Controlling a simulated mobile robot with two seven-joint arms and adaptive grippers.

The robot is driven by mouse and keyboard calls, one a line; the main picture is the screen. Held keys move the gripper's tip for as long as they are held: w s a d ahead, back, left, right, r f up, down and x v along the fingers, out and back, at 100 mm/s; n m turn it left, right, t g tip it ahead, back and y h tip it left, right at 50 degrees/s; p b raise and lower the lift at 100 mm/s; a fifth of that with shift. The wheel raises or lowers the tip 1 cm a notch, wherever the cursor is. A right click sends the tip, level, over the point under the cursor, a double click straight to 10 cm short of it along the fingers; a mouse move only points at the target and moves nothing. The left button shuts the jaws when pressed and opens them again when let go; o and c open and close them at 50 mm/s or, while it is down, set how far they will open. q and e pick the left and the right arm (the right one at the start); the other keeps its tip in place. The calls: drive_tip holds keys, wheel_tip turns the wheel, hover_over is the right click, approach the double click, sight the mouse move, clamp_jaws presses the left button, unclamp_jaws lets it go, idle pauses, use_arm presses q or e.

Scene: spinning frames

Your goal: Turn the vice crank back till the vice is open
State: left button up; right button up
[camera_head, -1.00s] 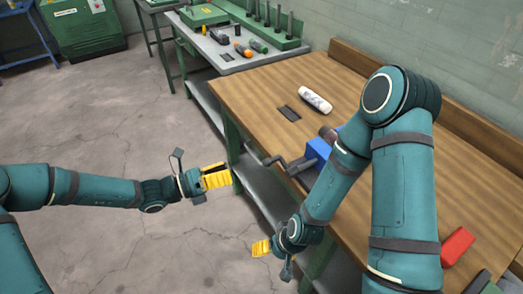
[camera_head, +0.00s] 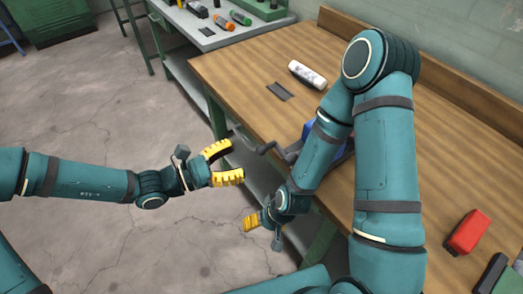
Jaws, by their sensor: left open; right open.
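The blue vice (camera_head: 309,129) sits at the front edge of the wooden workbench, mostly hidden behind my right arm. Its dark crank (camera_head: 267,148) sticks out to the left past the bench edge. My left gripper (camera_head: 236,162) is open and empty, with its yellow fingers spread, just left of the crank and apart from it in the picture. My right gripper (camera_head: 249,222) is open, below the crank and in front of the bench edge; its fingers overlap in this view and hold nothing visible. The vice jaws cannot be made out.
On the wooden bench (camera_head: 240,82) lie a white bottle (camera_head: 307,74), a dark flat plate (camera_head: 279,91) and a red object (camera_head: 467,232). A grey table (camera_head: 205,36) with tools stands behind. The floor at left is clear.

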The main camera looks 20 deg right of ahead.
sight(262, 148)
use_arm(q)
drive_tip(key=d, duration=0.4)
drive_tip(key=w+d+b, duration=0.1)
drive_tip(key=d, duration=0.2)
drive_tip(key=shift+w+d, duration=0.1)
drive_tip(key=shift+o, duration=0.2)
clamp_jaws()
